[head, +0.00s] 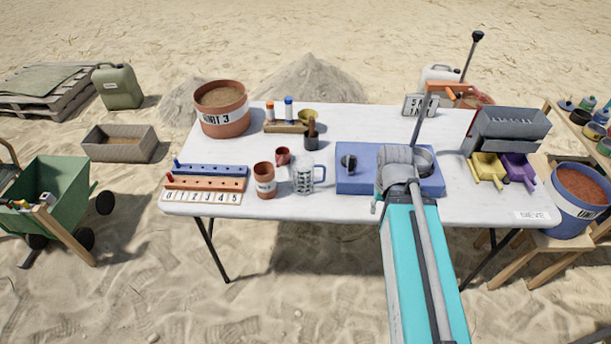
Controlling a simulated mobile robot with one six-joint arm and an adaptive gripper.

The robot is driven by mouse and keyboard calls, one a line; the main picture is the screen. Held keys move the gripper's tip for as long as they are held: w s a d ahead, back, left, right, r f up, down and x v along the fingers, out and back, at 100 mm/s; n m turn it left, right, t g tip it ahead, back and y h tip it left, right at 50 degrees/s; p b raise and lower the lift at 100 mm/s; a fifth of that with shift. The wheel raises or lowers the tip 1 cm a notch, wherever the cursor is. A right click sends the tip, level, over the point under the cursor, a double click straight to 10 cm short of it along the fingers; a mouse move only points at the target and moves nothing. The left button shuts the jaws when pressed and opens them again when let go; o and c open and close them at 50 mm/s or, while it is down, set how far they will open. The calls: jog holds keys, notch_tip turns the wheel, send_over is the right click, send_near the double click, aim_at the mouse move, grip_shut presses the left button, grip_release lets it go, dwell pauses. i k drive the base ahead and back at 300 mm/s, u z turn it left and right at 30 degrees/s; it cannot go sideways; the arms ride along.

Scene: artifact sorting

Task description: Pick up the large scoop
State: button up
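A yellow scoop (489,167) and a purple scoop (518,170) lie side by side near the right end of the white table (330,199), in front of a grey box. I cannot tell which of them is the large scoop, or whether another scoop is meant. My turquoise arm reaches from the bottom edge over the table's front edge, and its grey joint stands in front of a blue unit. My gripper cannot be made out; the arm hides what lies beyond the joint. The scoops are to the right of my arm.
The blue unit (354,181) carries a black knob and a grey round pan. A glass mug (303,178), terracotta pots and number racks (205,183) fill the left half. A grey box (510,128) stands behind the scoops. The front right tabletop is mostly clear.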

aim_at(281, 154)
jog(key=k, duration=1.35)
jog(key=u, duration=0.35)
jog(key=i, duration=1.9)
jog(key=z, duration=0.25)
